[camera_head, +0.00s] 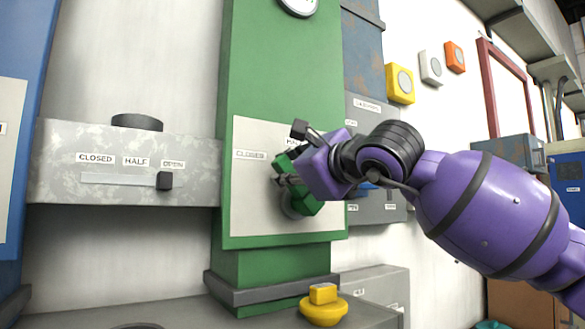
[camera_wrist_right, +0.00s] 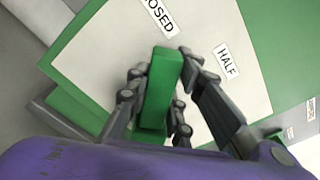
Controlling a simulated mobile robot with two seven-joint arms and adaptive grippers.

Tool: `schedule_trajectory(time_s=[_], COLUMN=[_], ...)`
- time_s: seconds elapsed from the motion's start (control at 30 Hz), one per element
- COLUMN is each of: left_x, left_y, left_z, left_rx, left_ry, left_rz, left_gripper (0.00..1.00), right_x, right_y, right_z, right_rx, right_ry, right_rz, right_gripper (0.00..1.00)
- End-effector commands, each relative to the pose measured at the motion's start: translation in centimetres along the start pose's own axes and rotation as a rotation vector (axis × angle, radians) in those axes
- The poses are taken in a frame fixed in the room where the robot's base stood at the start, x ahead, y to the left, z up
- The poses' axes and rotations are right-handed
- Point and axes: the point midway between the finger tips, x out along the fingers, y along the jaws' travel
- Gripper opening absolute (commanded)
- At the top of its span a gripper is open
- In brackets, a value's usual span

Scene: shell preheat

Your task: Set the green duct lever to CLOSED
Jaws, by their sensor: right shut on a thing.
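The green duct lever (camera_head: 308,201) is on a white label plate (camera_head: 256,195) on the green duct, partly hidden by my right gripper. The lever also shows in the right wrist view (camera_wrist_right: 161,85) as a green bar between the fingers. My right gripper (camera_head: 286,168) is shut on the lever; it also shows in the right wrist view (camera_wrist_right: 166,95). In the wrist view the lever's far end lies below the CLOSED label (camera_wrist_right: 160,15), left of the HALF label (camera_wrist_right: 227,61). Whether it lines up exactly with CLOSED cannot be told. My left gripper is not in view.
A grey slider panel (camera_head: 120,190) marked CLOSED, HALF and OPEN is at the left, its black knob (camera_head: 164,181) under OPEN. A yellow knob (camera_head: 323,306) stands below the duct. Yellow, white and orange wall boxes are at the upper right.

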Motion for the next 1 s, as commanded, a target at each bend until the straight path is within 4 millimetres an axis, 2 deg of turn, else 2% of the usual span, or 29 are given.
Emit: schedule_trajectory(time_s=[0.23,0.7,0.73,0.8,0.87,1.0], left_x=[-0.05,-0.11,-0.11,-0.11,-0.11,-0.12], left_y=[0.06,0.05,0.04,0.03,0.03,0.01], left_z=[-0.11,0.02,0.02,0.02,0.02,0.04], left_rx=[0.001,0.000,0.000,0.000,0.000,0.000], left_ry=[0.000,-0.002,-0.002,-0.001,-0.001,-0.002], left_rz=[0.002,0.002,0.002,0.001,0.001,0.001], left_gripper=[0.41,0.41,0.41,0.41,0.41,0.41], right_x=[-0.02,0.01,0.02,0.02,0.02,0.01], right_y=[0.55,0.72,0.73,0.73,0.71,0.67], right_z=[0.00,-0.08,-0.08,-0.09,-0.08,-0.06], right_rx=[-0.069,-0.087,-0.087,-0.086,-0.085,-0.083], right_ry=[0.000,0.001,0.001,0.001,0.001,0.000], right_rz=[0.001,0.001,0.002,0.002,0.001,0.001], right_gripper=[0.00,0.00,0.23,0.33,0.40,0.41])
